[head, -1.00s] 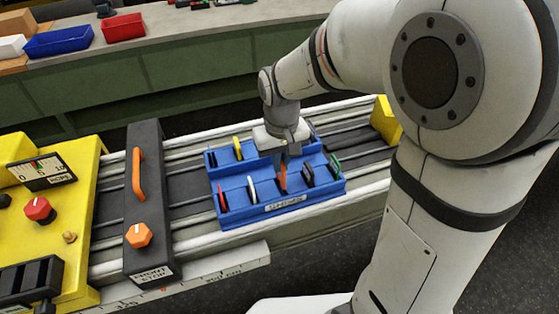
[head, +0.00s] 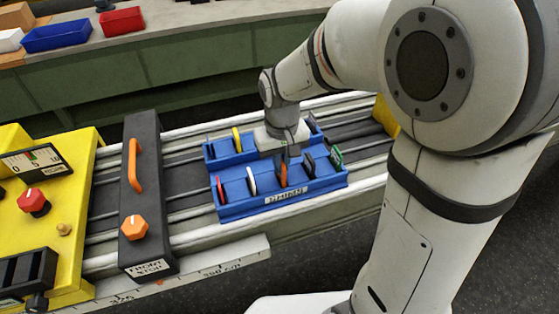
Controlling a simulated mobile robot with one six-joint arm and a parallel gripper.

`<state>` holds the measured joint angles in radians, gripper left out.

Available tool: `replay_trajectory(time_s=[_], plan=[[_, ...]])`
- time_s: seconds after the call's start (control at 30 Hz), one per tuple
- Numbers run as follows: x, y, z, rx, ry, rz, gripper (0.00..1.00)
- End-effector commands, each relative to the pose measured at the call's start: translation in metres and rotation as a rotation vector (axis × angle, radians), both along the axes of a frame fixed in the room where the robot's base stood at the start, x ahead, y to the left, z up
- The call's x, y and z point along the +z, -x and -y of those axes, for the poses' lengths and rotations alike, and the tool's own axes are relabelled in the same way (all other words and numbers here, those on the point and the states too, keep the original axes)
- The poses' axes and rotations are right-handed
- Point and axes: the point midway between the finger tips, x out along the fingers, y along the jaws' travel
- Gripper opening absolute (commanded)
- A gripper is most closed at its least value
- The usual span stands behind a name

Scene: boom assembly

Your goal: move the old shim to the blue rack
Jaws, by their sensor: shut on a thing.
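The blue rack (head: 240,211) lies across the rails in the middle of the head view, with thin upright shims in its slots. My gripper (head: 284,160) points down over its front row, partly hidden by my wrist. It is shut on an orange shim (head: 283,175), which stands upright at a front-row slot. I cannot tell whether the shim touches the slot bottom. A white shim (head: 251,181) and a red one (head: 220,188) stand to its left, a dark one (head: 309,164) and a green one (head: 336,158) to its right. No marking shows which shim is old.
A yellow shim (head: 237,140) stands in the back row. To the left are the dark front stop (head: 148,205) with an orange handle and knob, and a yellow gauge unit (head: 75,190). Blue (head: 57,37) and red (head: 122,21) bins sit on the back bench.

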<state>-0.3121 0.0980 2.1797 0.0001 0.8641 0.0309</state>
Motion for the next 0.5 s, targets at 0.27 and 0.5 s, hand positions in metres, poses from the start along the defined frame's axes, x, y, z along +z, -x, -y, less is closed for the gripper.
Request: replay_trajectory(time_s=[0.27,0.5], plan=[[-0.0033,-0.0001,0.0003,-0.001,0.000,0.000,0.00],[-0.0032,-0.0002,0.0004,-0.001,0.000,0.000,0.22]])
